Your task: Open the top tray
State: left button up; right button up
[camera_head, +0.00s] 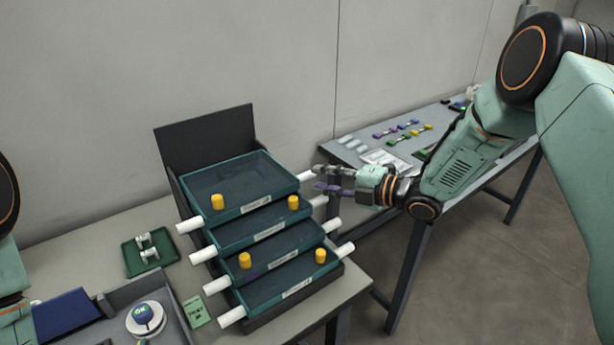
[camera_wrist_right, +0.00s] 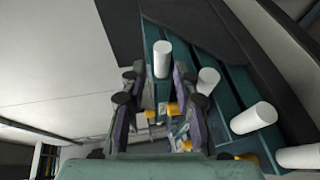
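The top tray (camera_head: 235,180) is a teal, dark-bottomed tray uppermost in a stepped stack of several similar trays. White handle pegs stick out at the trays' sides. The top tray's right peg (camera_head: 306,176) points toward my right gripper (camera_head: 316,178), which has its two fingers apart at the right of the stack. In the right wrist view, a white peg (camera_wrist_right: 162,60) shows beyond the open fingers, roughly in line with the gap; contact cannot be told. The top tray's left peg (camera_head: 189,225) is free. My left gripper is not in view; only part of that arm shows at the left edge.
Yellow knobs (camera_head: 217,201) stand at the tray fronts. A dark panel (camera_head: 208,138) rises behind the stack. A green dish (camera_head: 136,262), a grey bin (camera_head: 172,318) and a green card (camera_head: 196,311) lie to the left. A second table (camera_head: 440,165) with small parts stands behind my right arm.

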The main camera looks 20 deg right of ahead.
aim_at(309, 177)
jog(key=x, duration=0.5)
jog(key=shift+d+f, duration=0.1)
jog(key=shift+f, duration=0.15)
jog(key=shift+w+f, duration=0.15)
jog(key=shift+w, duration=0.1)
jog(key=shift+s, duration=0.15)
jog(key=shift+s+r, duration=0.2)
jog(key=shift+r, duration=0.15)
jog(key=shift+w+a+f, duration=0.2)
jog(key=shift+w, duration=0.1)
jog(key=c, duration=0.3)
jog(key=shift+c, duration=0.7)
jog(key=shift+d, duration=0.1)
grip_shut()
